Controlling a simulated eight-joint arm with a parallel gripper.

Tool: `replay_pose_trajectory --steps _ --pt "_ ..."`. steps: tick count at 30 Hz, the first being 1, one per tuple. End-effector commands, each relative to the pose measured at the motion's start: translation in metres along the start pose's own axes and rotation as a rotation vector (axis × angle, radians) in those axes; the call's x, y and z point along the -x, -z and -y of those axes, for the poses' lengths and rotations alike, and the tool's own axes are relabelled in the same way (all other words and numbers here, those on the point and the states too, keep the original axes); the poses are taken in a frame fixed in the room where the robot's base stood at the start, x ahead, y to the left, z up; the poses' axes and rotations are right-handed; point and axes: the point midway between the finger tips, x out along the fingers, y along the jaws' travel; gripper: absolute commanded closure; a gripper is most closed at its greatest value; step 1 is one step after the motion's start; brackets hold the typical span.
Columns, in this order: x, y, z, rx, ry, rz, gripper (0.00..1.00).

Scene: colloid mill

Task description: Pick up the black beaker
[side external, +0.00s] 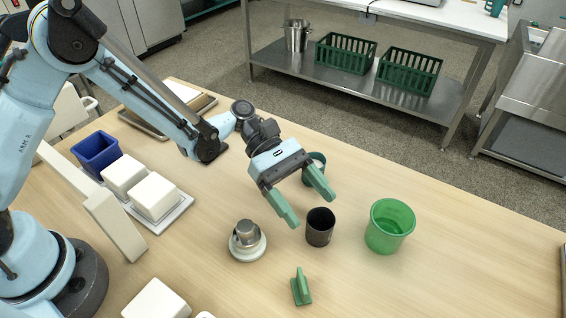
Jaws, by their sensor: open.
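The black beaker (320,228) stands upright on the wooden table (450,260), with its open top facing up. My gripper (306,207) has two green fingers spread apart and nothing between them. It hangs above and slightly to the left of the beaker in the picture. Its fingers look apart from the beaker, though one view leaves the exact height unclear.
A green translucent cup (390,226) stands right of the beaker. A metal piece on a white base (247,241) is to the left, a green block piece (301,287) in front. A green ring-like item (317,160) is partly hidden behind my gripper. The table's right is clear.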

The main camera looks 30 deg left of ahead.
Motion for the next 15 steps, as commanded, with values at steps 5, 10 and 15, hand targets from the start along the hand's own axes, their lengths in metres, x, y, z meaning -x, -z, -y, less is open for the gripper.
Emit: replay_pose_trajectory --steps 5,10,15 --pt "-0.028 -0.002 0.002 -0.002 0.003 0.000 0.21" --pt "-0.043 -0.002 0.001 -0.001 0.002 0.000 0.21" --pt "-0.044 -0.002 0.001 0.000 0.000 0.000 0.21"
